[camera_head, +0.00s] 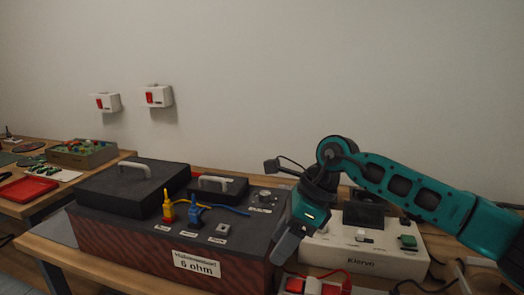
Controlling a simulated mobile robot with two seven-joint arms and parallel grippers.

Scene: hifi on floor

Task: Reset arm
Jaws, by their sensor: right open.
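My right arm (410,190), teal and black, comes in from the right and bends down at its wrist. My right gripper (285,250) points down and left at the right end of a dark box (130,242) labelled "6 ohm". It is open, and I see nothing held in it. It overlaps the box's right edge in the picture; whether it touches the box cannot be told. My left arm and left gripper are not in view.
The box bears yellow (168,211) and blue (194,217) plugs with cables. A white device (365,252) stands behind my right gripper, and a red-and-white object (318,286) lies below it. Two red-and-white boxes hang on the wall. A left table (100,160) holds small parts.

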